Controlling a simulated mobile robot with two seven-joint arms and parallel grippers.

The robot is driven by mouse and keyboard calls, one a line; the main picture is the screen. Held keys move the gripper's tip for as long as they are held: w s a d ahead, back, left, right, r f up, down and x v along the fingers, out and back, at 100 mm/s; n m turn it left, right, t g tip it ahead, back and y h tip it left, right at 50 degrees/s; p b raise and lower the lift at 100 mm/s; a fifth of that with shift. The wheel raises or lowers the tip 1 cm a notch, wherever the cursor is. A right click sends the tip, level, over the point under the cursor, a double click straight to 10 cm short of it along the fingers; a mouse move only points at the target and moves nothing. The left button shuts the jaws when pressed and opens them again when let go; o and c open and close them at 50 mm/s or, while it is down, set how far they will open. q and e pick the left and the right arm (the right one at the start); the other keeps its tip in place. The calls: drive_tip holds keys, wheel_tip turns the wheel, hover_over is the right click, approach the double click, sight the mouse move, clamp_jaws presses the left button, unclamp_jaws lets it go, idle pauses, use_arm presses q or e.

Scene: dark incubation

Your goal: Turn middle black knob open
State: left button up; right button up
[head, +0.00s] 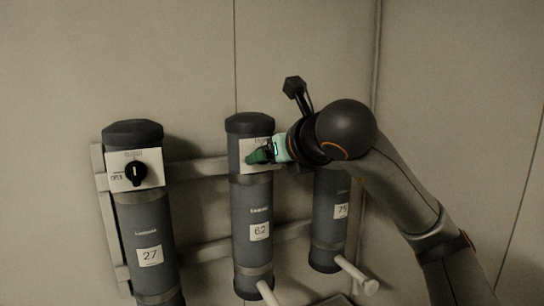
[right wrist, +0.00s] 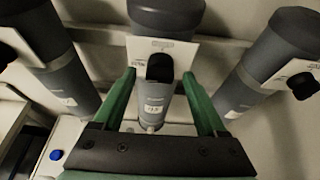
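Three grey upright cylinders hang on the wall. The middle cylinder (head: 252,208), marked 62, has a white plate (head: 246,167) near its top. Its black knob (right wrist: 160,67) shows in the right wrist view, in front of that plate. In the head view the knob is hidden by my right gripper (head: 258,155), whose green fingers are at the plate. In the right wrist view my right gripper (right wrist: 159,75) is open, with one finger on each side of the knob and a visible gap on both sides. My left gripper is not in view.
The left cylinder (head: 146,225), marked 27, has its own black knob (head: 135,173) beside the word OPEN. The right cylinder (head: 329,225) is partly hidden by my right arm. Pale rails (head: 205,170) run behind them. A blue button (right wrist: 56,155) shows low left.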

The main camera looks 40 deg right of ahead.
drive_tip(key=v, duration=1.2)
idle(0.3)
drive_tip(key=shift+s+a+r, duration=0.1)
drive_tip(key=shift+s+r, duration=0.05)
idle(0.3)
